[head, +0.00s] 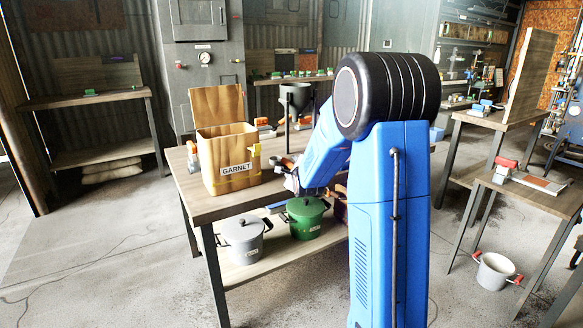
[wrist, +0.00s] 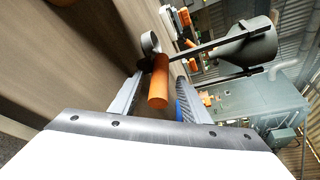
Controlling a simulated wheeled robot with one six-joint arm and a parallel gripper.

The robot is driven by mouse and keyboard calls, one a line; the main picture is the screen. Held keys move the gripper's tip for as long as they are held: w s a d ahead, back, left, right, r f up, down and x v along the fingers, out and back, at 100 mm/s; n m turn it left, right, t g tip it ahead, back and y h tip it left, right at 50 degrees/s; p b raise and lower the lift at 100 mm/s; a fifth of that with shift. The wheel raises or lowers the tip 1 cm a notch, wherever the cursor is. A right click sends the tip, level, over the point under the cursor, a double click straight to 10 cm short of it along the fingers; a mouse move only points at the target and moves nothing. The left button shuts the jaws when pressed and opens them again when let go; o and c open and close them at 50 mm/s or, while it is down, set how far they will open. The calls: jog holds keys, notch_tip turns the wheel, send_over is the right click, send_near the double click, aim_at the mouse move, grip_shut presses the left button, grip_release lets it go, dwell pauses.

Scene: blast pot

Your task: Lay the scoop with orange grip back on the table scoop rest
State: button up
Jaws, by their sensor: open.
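In the wrist view, the orange grip (wrist: 158,88) of the scoop lies between the two fingers of my gripper (wrist: 161,80). The fingers are open, one on each side of the grip. A grey rounded metal part (wrist: 150,42) shows at the grip's far end, against the wooden table top (wrist: 95,45). I cannot tell whether that part is the scoop's bowl or the scoop rest. In the head view, my gripper (head: 290,184) is low at the right part of the table (head: 205,208), partly hidden by my arm. The scoop rest cannot be made out clearly.
A wooden box marked GARNET (head: 228,165) stands on the table left of my gripper. A grey funnel on a stand (head: 295,97) is behind; it also shows in the wrist view (wrist: 245,45). A grey pot (head: 243,238) and a green pot (head: 304,217) sit on the lower shelf.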

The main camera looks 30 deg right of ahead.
jog(key=v, duration=1.7)
jog(key=shift+s+r, duration=0.1)
jog(key=shift+s, duration=0.05)
jog(key=s+a+f+n+g+y, duration=0.1)
jog(key=s+a+n+g, duration=0.2)
jog(key=s+n, duration=0.6)
jog(key=s+a+f+n+g+y, duration=0.1)
jog(key=s+a+n+g+y, duration=0.1)
jog(key=s+a+n, duration=0.6)
jog(key=s+a+f+n+g+y, duration=0.1)
jog(key=s+a+n+g, duration=0.4)
jog(key=s+n, duration=0.5)
jog(key=s+a+f, duration=0.1)
jog(key=s, duration=0.8)
jog(key=shift+n+y, duration=0.3)
